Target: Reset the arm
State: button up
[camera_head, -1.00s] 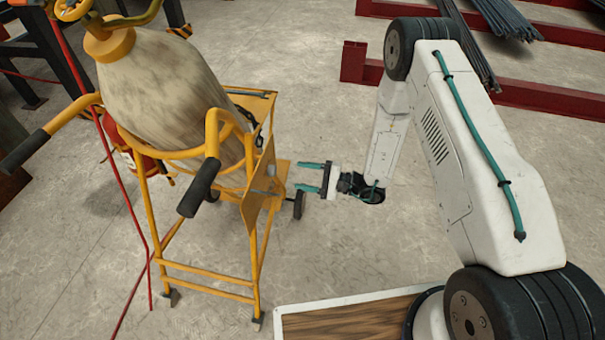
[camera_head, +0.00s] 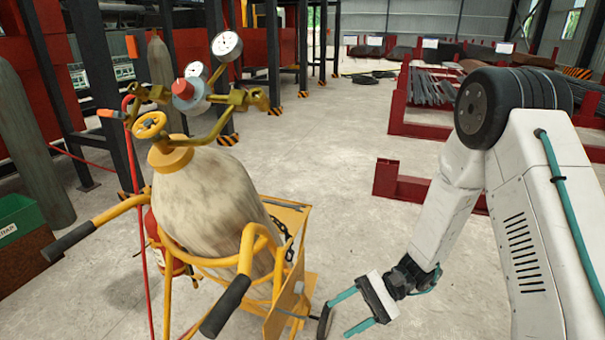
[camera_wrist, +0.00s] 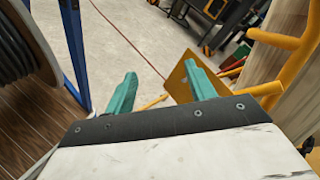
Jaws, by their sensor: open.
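My gripper (camera_head: 340,315) is open, with its two teal fingers apart and nothing between them. In the head view it hangs at the lower middle, just right of the yellow gas-cylinder cart (camera_head: 290,250). In the wrist view the two fingers of the gripper (camera_wrist: 160,90) point away over the floor, and part of the yellow cart (camera_wrist: 190,78) shows beyond and beside the right finger. My white arm is bent, running down from the right side of the head view.
The cart carries a large worn cylinder (camera_head: 210,200) with gauges (camera_head: 226,44) on top. Red steel racks (camera_head: 420,188) stand behind my arm. A cable reel (camera_wrist: 25,50) is at the left in the wrist view. Concrete floor (camera_head: 330,150) is open in the middle.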

jog(key=s+d+r+n+t+h, duration=0.2)
jog(key=s+d+r+h, duration=0.2)
jog(key=r, duration=0.5)
jog(key=s+d+r+n+t+h, duration=0.2)
jog(key=s+d+r+t+h, duration=0.1)
jog(key=s+d+r+h, duration=0.2)
jog(key=s+d+r+n+t+h, duration=0.2)
jog(key=s+d+r+h, duration=0.2)
jog(key=r, duration=0.9)
jog(key=shift+s+d+r+h, duration=0.15)
jog(key=shift+s+d+h, duration=0.25)
jog(key=shift+s+d, duration=1.85)
jog(key=shift+s+a, duration=0.4)
jog(key=shift+a, duration=0.05)
